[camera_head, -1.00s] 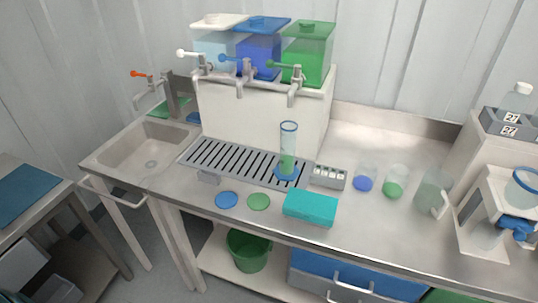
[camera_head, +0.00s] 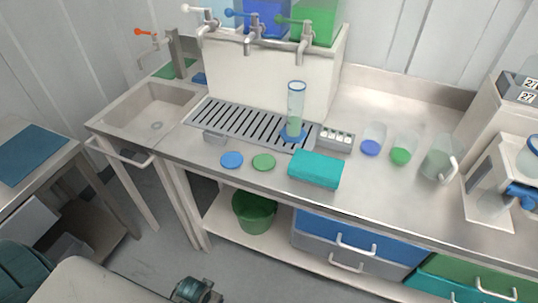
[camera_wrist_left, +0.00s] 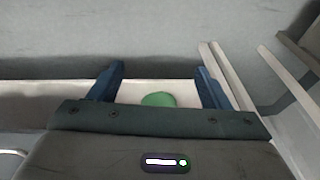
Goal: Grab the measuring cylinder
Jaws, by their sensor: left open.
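The measuring cylinder (camera_head: 296,105) is tall and clear with a blue rim, a blue foot and some green in its lower part. In the head view it stands upright at the right end of the slotted drain grate (camera_head: 240,121). My left gripper (camera_wrist_left: 160,76) shows in the wrist view with its two blue fingers spread and nothing between them. It is low in front of the bench, well apart from the cylinder, which is not in the wrist view. Part of my left arm shows at the bottom of the head view. My right gripper is not in view.
Behind the cylinder are taps and coloured tanks (camera_head: 265,18). Near it are a grey block (camera_head: 335,140), a teal box (camera_head: 316,170), blue (camera_head: 231,160) and green (camera_head: 264,162) discs, beakers (camera_head: 404,148) and a jug (camera_head: 440,160). A green bucket (camera_head: 254,212) sits on the lower shelf.

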